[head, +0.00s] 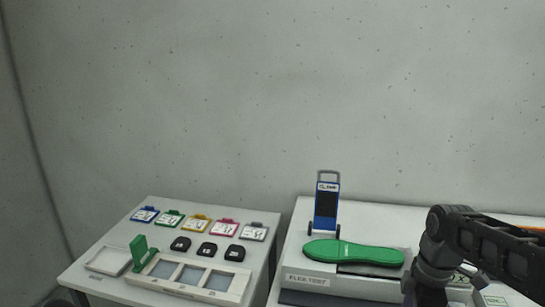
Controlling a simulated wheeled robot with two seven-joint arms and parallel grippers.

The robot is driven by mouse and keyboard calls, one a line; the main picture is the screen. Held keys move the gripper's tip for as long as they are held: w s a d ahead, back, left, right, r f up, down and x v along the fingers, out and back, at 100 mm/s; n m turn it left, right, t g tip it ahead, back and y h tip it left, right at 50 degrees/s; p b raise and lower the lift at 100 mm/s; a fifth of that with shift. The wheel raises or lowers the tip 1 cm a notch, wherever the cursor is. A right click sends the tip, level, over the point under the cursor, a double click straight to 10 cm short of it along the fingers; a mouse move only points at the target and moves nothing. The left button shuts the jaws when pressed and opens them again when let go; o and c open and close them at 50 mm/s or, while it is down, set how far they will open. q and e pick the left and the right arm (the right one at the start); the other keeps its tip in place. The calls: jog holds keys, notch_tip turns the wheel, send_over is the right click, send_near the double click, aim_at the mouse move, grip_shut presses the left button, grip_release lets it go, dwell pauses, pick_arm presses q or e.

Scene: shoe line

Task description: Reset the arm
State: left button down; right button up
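My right arm (487,243) comes in from the right edge. It bends down at a dark joint over the right table and leaves the bottom of the head view. Its gripper does not show. My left arm and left gripper are not in view. A green insole (353,252) lies on the station marked "FLEX TEST" (308,281), to the left of my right arm and apart from it in the picture.
A blue upright device (326,204) with a handle stands behind the insole. The left table (180,216) bears several coloured clip cards (196,223), three black pieces (207,249), a green bracket (141,254) and a three-part tray (236,291). A gap separates the tables.

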jog(key=a+f+m+y, duration=0.2)
jog(key=a+f+m, duration=0.1)
jog(key=a+f, duration=0.65)
jog(key=a+f+m+y, duration=0.1)
jog(key=a+f+m, duration=0.35)
jog(key=f, duration=0.75)
jog(key=s+a+f+m, duration=0.4)
jog(key=s+a+f, duration=0.1)
jog(key=s+f, duration=0.3)
jog(key=s+a+f+m, duration=0.4)
jog(key=s+a+f, duration=0.2)
jog(key=s+f, duration=0.1)
jog(key=shift+s+f, duration=0.4)
jog(key=shift+s, duration=0.3)
jog(key=shift+w+a, duration=0.1)
